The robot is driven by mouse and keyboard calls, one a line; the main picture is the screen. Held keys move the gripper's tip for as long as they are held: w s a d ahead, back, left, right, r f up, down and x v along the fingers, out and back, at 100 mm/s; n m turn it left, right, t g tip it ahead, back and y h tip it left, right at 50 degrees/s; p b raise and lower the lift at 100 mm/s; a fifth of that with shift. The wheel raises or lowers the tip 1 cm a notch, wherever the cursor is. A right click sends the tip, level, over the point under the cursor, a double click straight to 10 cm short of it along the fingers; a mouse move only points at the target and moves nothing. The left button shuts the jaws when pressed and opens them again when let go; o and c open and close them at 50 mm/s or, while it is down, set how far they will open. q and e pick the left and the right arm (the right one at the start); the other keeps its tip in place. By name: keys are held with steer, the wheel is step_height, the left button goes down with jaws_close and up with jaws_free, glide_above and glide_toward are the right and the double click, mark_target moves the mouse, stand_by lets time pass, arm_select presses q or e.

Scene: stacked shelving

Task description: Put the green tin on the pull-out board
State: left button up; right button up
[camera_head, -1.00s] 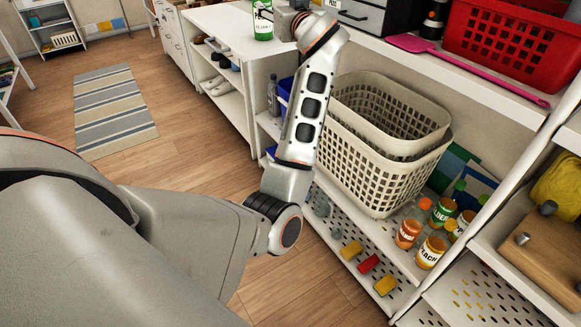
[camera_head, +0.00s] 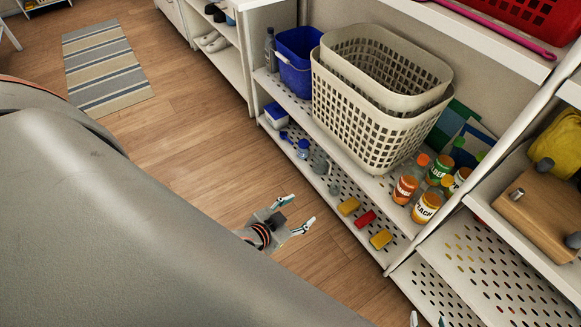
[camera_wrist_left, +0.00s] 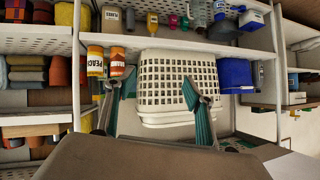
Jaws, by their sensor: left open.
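The green tin is out of view in both current pictures. I cannot pick out the pull-out board with certainty. My left gripper (camera_head: 297,211) is open and empty in the head view, low over the floor in front of the perforated lower shelf. Its two spread fingers also show in the left wrist view (camera_wrist_left: 151,88), with the baskets beyond and nothing between them. My right gripper (camera_head: 427,320) shows only as two separate fingertips at the bottom edge, with nothing seen between them.
Stacked cream baskets (camera_head: 365,112) stand on the shelf, with a blue bin (camera_head: 296,68) to their left. Several jars, one with a peach label (camera_head: 427,206), stand to their right. Red and yellow blocks (camera_head: 365,218) lie on the lower perforated shelf.

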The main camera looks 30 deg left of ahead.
arm_select(q)
steer(key=s+d+f+g+h, duration=0.1)
steer(key=s+d+f, duration=0.1)
steer(key=s, duration=0.6)
steer(key=shift+d+f, duration=0.25)
steer(key=shift+d, duration=0.3)
